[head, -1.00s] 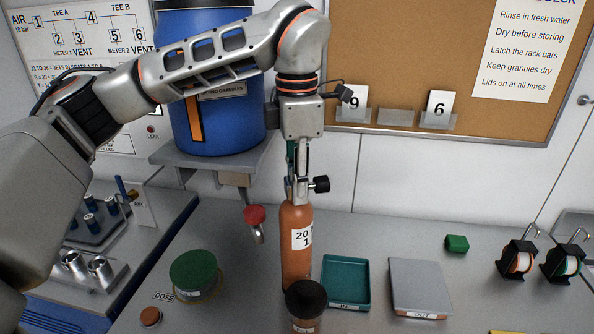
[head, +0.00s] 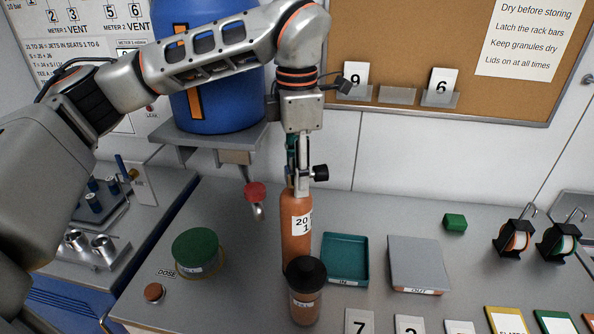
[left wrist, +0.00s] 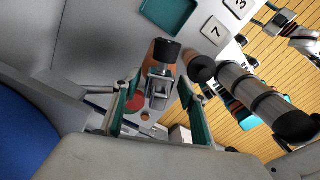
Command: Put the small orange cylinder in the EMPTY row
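The small orange cylinder (head: 296,228), with a white label reading 20 and 1, stands upright on the grey bench. Its metal valve and black knob (head: 320,172) are at the top. My left gripper (head: 302,178) points down over the valve. In the left wrist view the gripper's green-padded fingers (left wrist: 158,115) stand apart on both sides of the valve (left wrist: 158,85), with gaps visible. A black-lidded orange-brown jar (head: 305,298) stands in front of the cylinder and hides part of its base. No row marked EMPTY is readable. My right gripper is not clearly seen.
A teal tray (head: 345,280) and a grey OUT plate (head: 418,265) lie right of the cylinder. Number cards (head: 360,322) line the front. A green block (head: 455,221) sits farther right.

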